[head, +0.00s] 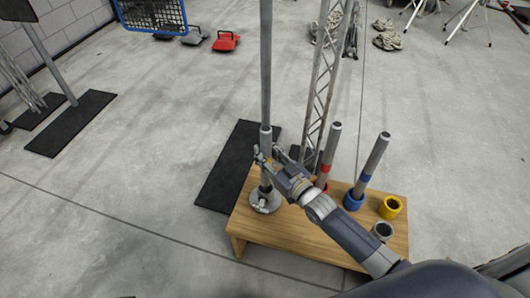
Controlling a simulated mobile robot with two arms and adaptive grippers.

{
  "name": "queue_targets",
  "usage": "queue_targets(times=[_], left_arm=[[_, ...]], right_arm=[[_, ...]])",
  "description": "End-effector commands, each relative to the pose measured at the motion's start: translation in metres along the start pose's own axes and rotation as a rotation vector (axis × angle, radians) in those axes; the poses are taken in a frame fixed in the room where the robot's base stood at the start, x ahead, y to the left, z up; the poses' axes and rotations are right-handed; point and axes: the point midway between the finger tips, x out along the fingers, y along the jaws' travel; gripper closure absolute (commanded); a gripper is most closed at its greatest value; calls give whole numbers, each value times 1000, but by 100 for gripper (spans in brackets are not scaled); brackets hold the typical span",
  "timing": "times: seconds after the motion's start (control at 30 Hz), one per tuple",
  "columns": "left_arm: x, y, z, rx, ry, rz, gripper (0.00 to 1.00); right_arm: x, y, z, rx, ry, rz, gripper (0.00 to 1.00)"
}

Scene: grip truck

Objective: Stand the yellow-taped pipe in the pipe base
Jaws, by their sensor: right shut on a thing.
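My right gripper (265,158) is shut on a grey upright pipe (265,141) over the left part of a wooden table. A small patch of yellow shows at the jaws; the fingers cover most of that part of the pipe. The pipe's lower end lines up with a round grey pipe base (264,207) on the table. I cannot tell whether it is fully seated in it. My left gripper is not in view.
On the wooden table (290,238), a red-banded pipe (330,150) and a blue-banded pipe (375,155) stand right of my gripper. A yellow ring (391,208) and a grey ring (382,231) are at the right. A tall pole (265,60) and lattice mast (322,80) rise behind.

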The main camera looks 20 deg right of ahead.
Motion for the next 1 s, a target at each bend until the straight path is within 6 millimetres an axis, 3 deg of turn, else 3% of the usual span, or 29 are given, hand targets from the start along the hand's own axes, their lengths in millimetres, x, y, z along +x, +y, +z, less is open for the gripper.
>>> queue_targets(times=[1.0], left_arm=[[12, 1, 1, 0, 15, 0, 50]], right_arm=[[0, 0, 22, 0, 3, 2, 100]])
